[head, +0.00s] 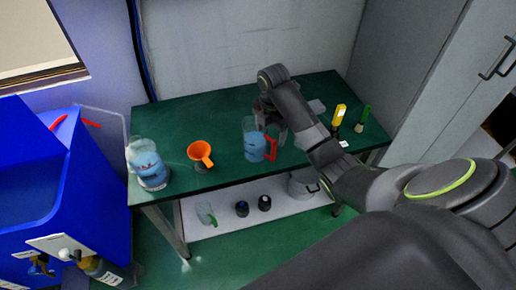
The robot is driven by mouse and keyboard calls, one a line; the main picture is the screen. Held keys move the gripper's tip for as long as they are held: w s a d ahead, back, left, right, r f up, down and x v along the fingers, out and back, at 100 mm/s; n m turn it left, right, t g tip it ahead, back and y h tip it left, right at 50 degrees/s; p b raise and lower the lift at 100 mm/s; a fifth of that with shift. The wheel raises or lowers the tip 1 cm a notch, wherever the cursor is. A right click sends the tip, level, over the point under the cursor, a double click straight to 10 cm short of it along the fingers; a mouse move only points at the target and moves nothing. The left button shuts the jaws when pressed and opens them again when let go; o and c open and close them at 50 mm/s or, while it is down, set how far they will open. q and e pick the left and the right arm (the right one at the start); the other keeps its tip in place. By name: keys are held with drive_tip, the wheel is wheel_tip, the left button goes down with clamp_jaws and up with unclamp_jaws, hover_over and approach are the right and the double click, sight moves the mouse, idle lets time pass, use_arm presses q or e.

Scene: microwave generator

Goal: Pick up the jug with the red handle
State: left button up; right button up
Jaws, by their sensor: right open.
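The jug with the red handle (253,142) stands upright on the green table top, with blue on its clear body. Its red handle (271,146) points to the right. My right arm reaches in from the lower right, and my right gripper (266,115) is open just behind and above the jug, close to its upper right side. Its fingers are partly hidden behind the arm and small in view, and I cannot tell whether they touch the jug. My left gripper is not in view.
An orange funnel (200,152) and a larger clear container with blue (148,163) stand left of the jug. A yellow-topped item (339,115) and a green one (363,118) stand right. A lower shelf (225,216) holds several items. A blue machine (85,190) is at left.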

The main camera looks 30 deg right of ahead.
sight(269, 138)
drive_tip(key=shift+a+f+p, duration=0.15)
drive_tip(key=shift+f+p, duration=0.55)
drive_tip(key=shift+f, duration=2.05)
drive_tip(key=c, duration=1.4)
drive_tip(key=shift+r, duration=0.1)
clamp_jaws()
drive_tip(key=shift+r, duration=0.2)
